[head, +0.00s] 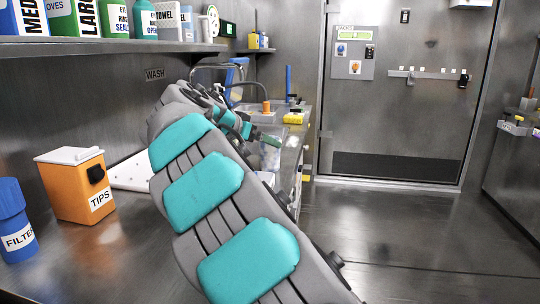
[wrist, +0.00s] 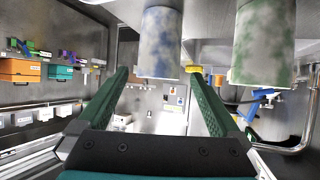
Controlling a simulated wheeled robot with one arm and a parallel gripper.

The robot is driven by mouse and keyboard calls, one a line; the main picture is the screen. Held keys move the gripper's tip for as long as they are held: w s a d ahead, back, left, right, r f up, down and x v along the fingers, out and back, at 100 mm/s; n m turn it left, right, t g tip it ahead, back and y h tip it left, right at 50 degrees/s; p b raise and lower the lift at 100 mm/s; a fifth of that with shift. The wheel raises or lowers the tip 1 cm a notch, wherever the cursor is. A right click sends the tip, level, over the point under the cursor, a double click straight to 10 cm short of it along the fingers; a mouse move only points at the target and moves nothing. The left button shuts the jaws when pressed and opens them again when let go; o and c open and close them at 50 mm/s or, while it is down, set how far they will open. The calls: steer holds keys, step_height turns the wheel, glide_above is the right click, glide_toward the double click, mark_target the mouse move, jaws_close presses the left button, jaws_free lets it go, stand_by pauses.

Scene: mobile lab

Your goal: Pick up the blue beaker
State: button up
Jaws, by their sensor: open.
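In the wrist view a pale cylinder with blue blotches (wrist: 160,38), which looks like the blue beaker, shows at the top centre. Its lower end in the picture appears between the tips of my gripper (wrist: 158,73). The fingers are spread apart and nothing is held. I cannot tell how far the cylinder is beyond the tips. A similar cylinder with green blotches (wrist: 263,42) is to its right. In the head view my teal and grey arm reaches toward the sink end of the counter and hides much of that area. I cannot make out the blue beaker there.
An orange TIPS box (head: 78,184) and a blue FILTER container (head: 15,222) stand on the counter at left. A shelf (head: 120,46) with bottles and boxes runs above. A yellow item (head: 293,118) lies by the sink. The floor (head: 420,225) at right is clear.

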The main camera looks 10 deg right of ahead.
mark_target(270, 154)
steer(key=shift+f+p+x, duration=0.25)
steer(key=shift+p+x, duration=0.2)
steer(key=shift+x, duration=2.2)
steer(key=shift+s, duration=0.2)
steer(key=c, duration=1.3)
